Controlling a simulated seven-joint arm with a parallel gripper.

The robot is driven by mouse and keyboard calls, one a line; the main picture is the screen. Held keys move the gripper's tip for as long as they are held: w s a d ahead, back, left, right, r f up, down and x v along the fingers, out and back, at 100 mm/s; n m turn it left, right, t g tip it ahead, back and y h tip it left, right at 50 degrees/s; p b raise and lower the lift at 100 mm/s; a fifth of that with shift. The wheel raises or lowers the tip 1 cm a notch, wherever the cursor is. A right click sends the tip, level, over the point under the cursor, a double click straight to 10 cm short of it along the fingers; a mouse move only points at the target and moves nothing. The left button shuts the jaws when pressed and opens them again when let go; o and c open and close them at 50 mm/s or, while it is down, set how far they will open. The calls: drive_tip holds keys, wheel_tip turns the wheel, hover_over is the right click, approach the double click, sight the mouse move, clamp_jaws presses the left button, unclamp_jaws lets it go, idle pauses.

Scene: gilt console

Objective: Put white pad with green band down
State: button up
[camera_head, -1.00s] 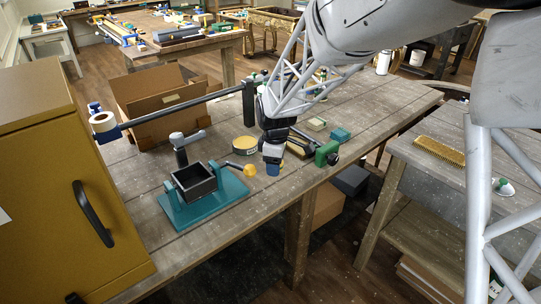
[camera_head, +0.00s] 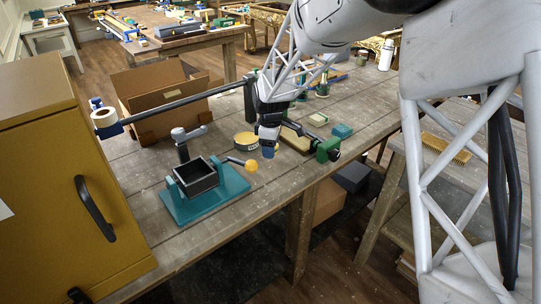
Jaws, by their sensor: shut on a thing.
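My gripper (camera_head: 268,148) points down over the middle of the grey wooden workbench (camera_head: 225,222), just right of a round yellow-topped tin (camera_head: 246,141). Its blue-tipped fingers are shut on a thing. That thing is small and mostly hidden by the fingers, so I cannot make out a white pad or a green band there. I cannot tell whether it touches the bench. A small pale block with a greenish edge (camera_head: 318,119) lies on the bench to the right, apart from my gripper.
A teal-based fixture with a black box (camera_head: 196,178) and a yellow-knobbed lever (camera_head: 250,166) stands front left of my gripper. A green clamp (camera_head: 327,150) sits at the bench edge. A cardboard box (camera_head: 165,100) and a mustard cabinet (camera_head: 40,120) are left.

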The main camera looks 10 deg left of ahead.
sight(271, 161)
drive_tip(key=shift+f, duration=0.1)
drive_tip(key=shift+f, duration=1.6)
drive_tip(key=shift+f, duration=0.15)
drive_tip(key=o, duration=1)
wheel_tip(271, 161, up, 12)
drive_tip(key=shift+r, duration=0.1)
drive_tip(key=shift+r, duration=0.1)
